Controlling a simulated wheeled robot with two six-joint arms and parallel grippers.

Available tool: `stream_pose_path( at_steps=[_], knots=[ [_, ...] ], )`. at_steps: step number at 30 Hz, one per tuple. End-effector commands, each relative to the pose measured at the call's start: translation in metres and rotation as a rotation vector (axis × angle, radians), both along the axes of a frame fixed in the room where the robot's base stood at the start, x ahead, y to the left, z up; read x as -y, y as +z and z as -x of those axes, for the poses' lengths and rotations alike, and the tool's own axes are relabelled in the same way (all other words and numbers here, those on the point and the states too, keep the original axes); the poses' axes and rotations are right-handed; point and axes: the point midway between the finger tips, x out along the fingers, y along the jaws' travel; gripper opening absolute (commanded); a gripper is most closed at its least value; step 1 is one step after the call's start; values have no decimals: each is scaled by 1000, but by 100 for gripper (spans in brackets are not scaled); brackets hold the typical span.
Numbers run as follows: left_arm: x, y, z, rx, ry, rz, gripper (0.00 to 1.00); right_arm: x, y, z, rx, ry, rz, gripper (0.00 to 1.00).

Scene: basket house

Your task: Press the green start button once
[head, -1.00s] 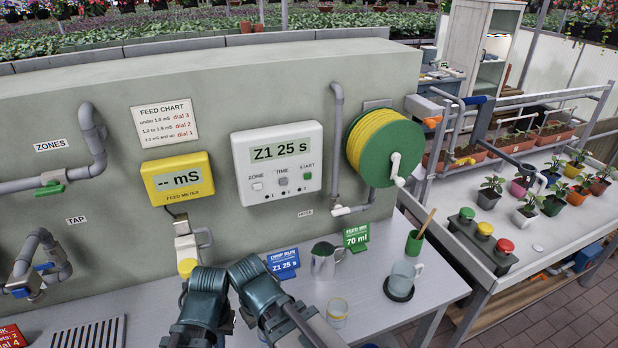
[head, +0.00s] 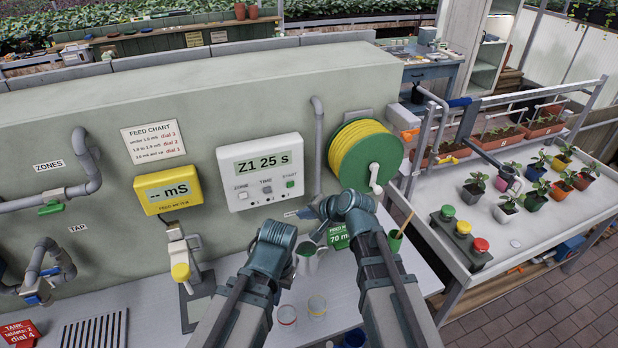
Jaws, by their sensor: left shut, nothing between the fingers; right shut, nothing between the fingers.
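The white controller box (head: 262,162) on the grey wall reads "Z1 25 s". Its START button (head: 290,184), under green lettering, is at the right of a row with ZONE (head: 242,195) and TIME (head: 266,189). In the head view my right gripper (head: 325,208) is shut and empty, below and right of the controller, apart from the button in the picture. My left gripper (head: 277,236) is shut and empty, lower and to the left, below the controller. A separate green button (head: 447,212) sits on a box on the right bench.
A green reel with yellow hose (head: 365,150) and a grey pipe (head: 317,150) stand right of the controller. The yellow feed meter (head: 168,190) is left. A metal jug (head: 308,258) and cups (head: 317,306) stand on the bench below. Yellow (head: 463,228) and red (head: 481,245) buttons adjoin the other green one.

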Motion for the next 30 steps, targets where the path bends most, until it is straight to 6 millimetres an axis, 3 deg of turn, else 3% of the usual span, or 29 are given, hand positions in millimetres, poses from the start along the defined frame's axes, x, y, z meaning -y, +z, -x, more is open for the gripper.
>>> stream_pose_path(
  at_steps=[4, 20, 30],
  knots=[
    [0, 4, 0, 0, 1, 0, 0, 2, 8, -6, 8, -28, -29, 0],
    [0, 4, 0, 0, 0, 0, 0, 2, 8, -10, 8, -30, -30, 0],
    [0, 4, 0, 0, 0, 0, 0, -7, 8, -40, 9, -29, -29, 0]
  ],
)
